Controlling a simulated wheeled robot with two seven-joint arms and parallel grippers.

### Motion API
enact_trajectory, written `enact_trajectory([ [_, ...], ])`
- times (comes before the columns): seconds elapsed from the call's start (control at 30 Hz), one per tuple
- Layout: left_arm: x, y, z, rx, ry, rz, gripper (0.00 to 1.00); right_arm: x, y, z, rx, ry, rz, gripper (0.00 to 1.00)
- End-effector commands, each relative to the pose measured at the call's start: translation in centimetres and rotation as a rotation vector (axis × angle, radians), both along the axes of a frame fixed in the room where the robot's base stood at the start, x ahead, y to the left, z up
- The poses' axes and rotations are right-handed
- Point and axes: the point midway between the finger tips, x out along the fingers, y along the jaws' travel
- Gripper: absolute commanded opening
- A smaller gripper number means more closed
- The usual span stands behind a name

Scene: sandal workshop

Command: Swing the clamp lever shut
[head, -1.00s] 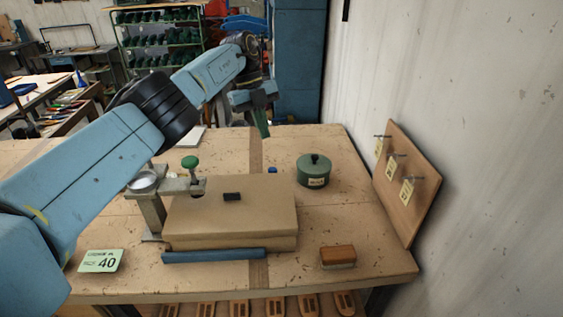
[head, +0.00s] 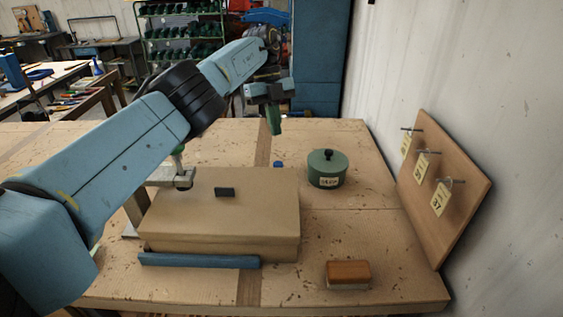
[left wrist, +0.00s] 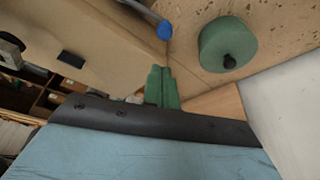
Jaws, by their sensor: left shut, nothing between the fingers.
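The clamp (head: 160,176) is a grey metal bracket at the left end of a tan box-shaped block (head: 255,205). My left arm covers much of it. A blue tip (head: 278,164) shows just behind the block. In the left wrist view this blue tip (left wrist: 165,30) ends a grey bar, which looks like the clamp lever; the bar is mostly hidden in the head view. My left gripper (head: 274,122) has green fingers, shut and empty, pointing down above the bench behind the block. In the left wrist view the fingers (left wrist: 161,88) are apart from the blue tip. My right gripper is not in view.
A green lidded pot (head: 327,172) stands right of the block. A wooden brush (head: 348,274) lies at the front right. A blue bar (head: 200,261) lies along the block's front. A board with tagged hooks (head: 462,190) leans at the right wall. The bench between pot and brush is clear.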

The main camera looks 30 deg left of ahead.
Motion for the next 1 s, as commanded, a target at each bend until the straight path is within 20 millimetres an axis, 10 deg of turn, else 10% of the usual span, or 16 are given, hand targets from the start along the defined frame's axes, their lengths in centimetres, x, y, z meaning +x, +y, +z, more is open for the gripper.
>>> enact_trajectory([
  [1.0,-1.7,-2.9,-9.4,0.000,-0.001,0.000,0.00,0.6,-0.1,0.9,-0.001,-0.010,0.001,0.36],
])
